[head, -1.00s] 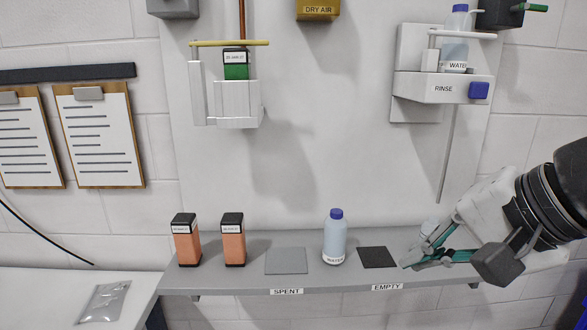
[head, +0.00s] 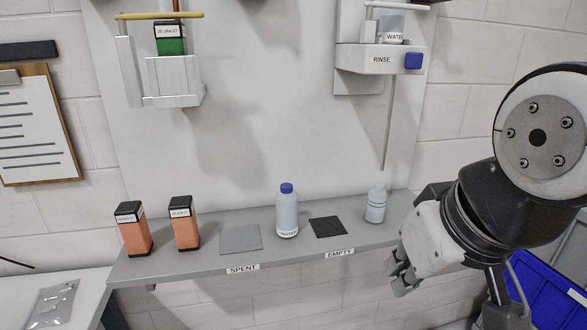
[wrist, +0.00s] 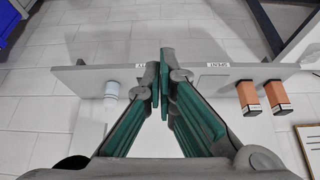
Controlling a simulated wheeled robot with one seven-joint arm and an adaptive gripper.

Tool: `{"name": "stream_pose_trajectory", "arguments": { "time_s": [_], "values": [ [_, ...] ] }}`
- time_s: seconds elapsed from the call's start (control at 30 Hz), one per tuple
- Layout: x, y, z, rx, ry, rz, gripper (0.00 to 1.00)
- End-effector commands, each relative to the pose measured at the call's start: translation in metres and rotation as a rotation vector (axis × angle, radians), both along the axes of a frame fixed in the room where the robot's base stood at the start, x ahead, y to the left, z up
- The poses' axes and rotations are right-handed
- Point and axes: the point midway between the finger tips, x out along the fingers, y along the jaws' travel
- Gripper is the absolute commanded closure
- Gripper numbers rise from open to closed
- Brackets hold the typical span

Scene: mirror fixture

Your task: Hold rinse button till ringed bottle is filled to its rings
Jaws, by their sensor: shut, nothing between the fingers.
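The rinse button (head: 413,61) is a blue square on the front of the white RINSE box (head: 380,60). A thin grey tube (head: 387,125) hangs below the box.
The grey shelf (head: 190,258) holds a blue-capped WATER bottle (head: 287,212), a dark EMPTY pad (head: 328,227), a grey SPENT pad (head: 240,238) and two orange cartridges (head: 134,230). A green cartridge (head: 170,40) sits in a white holder. A blue bin (head: 548,290) stands at lower right.

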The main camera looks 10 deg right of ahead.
Motion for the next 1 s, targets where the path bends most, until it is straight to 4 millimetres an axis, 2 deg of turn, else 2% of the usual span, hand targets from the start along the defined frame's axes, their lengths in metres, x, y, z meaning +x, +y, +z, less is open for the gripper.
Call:
{"name": "stream_pose_trajectory", "arguments": {
  "time_s": [0.17,0.33,0.47,0.67,0.87,1.0],
  "values": [
    [0.001,0.001,0.0,0.011,0.001,-0.01,1.0],
    [0.008,0.008,0.003,0.15,0.017,-0.132,1.0],
    [0.023,0.018,0.012,0.387,0.038,-0.34,1.0],
    [0.062,0.023,0.042,0.825,0.069,-0.717,1.0],
    [0.109,0.001,0.085,1.277,0.084,-1.07,1.0],
    [0.141,-0.035,0.119,1.61,0.084,-1.287,1.0]
  ]
}}
